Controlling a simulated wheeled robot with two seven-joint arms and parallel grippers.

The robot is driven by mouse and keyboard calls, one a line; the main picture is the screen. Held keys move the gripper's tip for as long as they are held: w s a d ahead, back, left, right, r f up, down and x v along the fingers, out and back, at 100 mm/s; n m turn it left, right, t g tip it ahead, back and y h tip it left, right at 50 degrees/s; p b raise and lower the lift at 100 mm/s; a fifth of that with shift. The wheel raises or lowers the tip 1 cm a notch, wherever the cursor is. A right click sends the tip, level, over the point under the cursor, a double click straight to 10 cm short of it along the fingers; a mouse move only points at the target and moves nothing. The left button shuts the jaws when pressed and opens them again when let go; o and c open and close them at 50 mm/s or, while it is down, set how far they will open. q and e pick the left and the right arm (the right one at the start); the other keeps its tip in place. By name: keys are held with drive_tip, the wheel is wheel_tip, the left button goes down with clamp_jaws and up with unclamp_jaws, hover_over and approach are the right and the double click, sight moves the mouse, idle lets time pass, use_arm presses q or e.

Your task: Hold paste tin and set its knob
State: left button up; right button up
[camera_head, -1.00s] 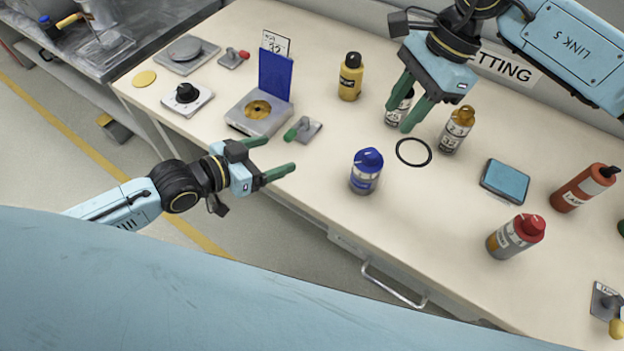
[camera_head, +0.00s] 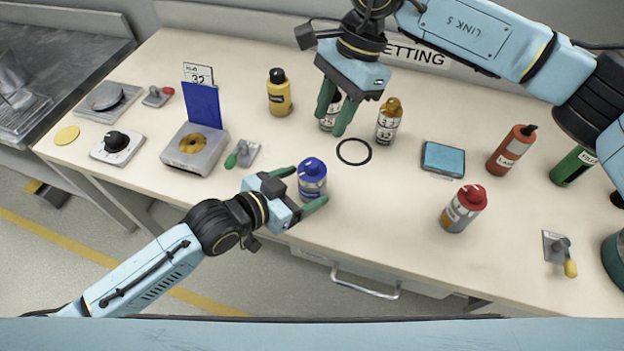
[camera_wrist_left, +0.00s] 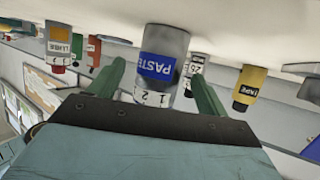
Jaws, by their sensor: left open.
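The paste tin (camera_head: 313,182) is a silver tin with a blue label and a blue knob on top, upright near the table's front edge. In the left wrist view its label reads PASTE (camera_wrist_left: 158,66), and the picture is upside down. My left gripper (camera_head: 310,184) is open, with one green finger on each side of the tin. A gap shows between the tin and the fingers in the wrist view. My right gripper (camera_head: 331,124) hangs farther back, fingers apart, over a silver bottle (camera_head: 329,112) that it partly hides.
A black ring (camera_head: 354,152) lies behind the tin. A green-handled clamp (camera_head: 243,155) and a grey block with a blue plate (camera_head: 195,150) are to the left. An amber-capped bottle (camera_head: 387,122), a blue pad (camera_head: 443,159) and a red-capped tin (camera_head: 463,208) are to the right.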

sight(312, 162)
use_arm(q)
drive_tip(key=shift+x, duration=1.95)
drive_tip(key=c, duration=1.1)
drive_tip(key=shift+c, duration=0.2)
use_arm(e)
drive_tip(key=s+a+r+m+t+h, duration=0.2)
drive_tip(key=a+r+m+h, duration=0.1)
drive_tip(key=m, duration=1.3)
drive_tip(key=f, duration=1.2)
drive_tip(key=shift+s+a, duration=0.2)
